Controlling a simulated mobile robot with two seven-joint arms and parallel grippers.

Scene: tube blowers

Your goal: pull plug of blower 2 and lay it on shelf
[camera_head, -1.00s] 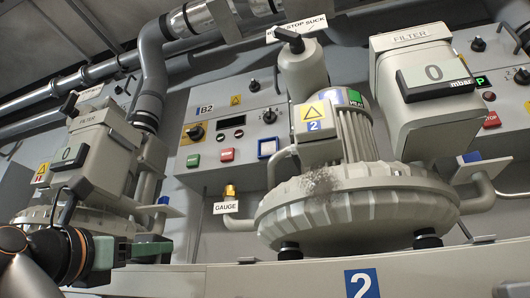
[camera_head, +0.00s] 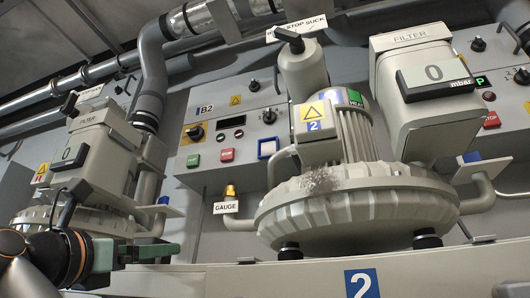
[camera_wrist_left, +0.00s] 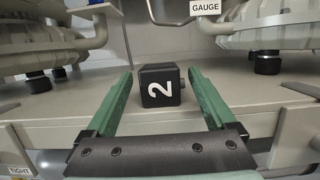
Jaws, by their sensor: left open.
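A black block-shaped plug (camera_wrist_left: 160,94) with a white 2 on its face shows in the left wrist view, at the ledge. My left gripper (camera_head: 150,251) is at the lower left of the head view. It is open, and its green fingers lie to either side of the plug in the wrist view, with gaps visible. I cannot tell whether the plug is seated in a socket. Blower 2 (camera_head: 345,205), a ribbed grey machine, stands right of my gripper in the head view. The shelf (camera_head: 225,278) runs below the blower. My right gripper is not in view.
Another blower (camera_head: 95,160) stands at the left, close behind my gripper. A GAUGE label (camera_head: 226,208) and brass fitting sit left of blower 2. Control panel B2 (camera_head: 228,140) is on the wall behind. The shelf front below blower 2 looks clear.

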